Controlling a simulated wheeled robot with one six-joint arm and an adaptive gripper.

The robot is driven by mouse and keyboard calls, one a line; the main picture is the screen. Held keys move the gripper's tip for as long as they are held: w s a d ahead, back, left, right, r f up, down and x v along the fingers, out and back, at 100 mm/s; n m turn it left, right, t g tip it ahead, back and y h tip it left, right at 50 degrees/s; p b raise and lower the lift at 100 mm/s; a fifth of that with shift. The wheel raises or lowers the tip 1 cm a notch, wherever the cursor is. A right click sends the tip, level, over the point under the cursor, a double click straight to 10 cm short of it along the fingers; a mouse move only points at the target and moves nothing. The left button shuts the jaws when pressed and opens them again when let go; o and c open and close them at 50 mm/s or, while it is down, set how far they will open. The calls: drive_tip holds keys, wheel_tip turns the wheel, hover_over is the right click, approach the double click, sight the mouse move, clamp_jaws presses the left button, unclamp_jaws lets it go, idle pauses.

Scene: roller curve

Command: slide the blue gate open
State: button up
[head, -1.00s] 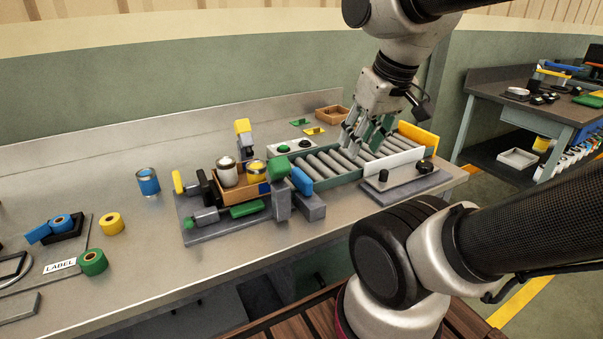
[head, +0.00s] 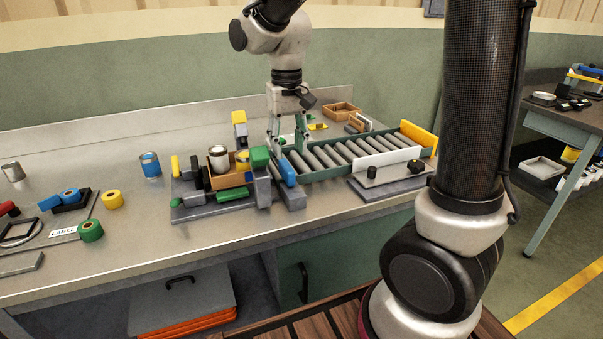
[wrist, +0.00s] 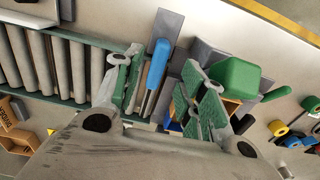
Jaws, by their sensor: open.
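My gripper (head: 287,148) is open and points down just behind and above the gate. In the wrist view the blue gate (wrist: 157,63) shows between the two open green-padded fingers of my gripper (wrist: 157,78), with space on both sides. Whether a finger touches it I cannot tell. The gate's lower part is partly hidden in the wrist view.
The green block (head: 260,157) stands close to the left of the gate. A wooden tray (head: 228,180) with cans lies farther left. The rollers (head: 340,152) run right, with a white plate (head: 385,163) along the front and a yellow plate (head: 418,137) at the far end.

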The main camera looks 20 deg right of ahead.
sight(289, 168)
wheel_tip(289, 168, down, 8)
drive_tip(key=shift+r, duration=0.1)
idle(0.4)
clamp_jaws()
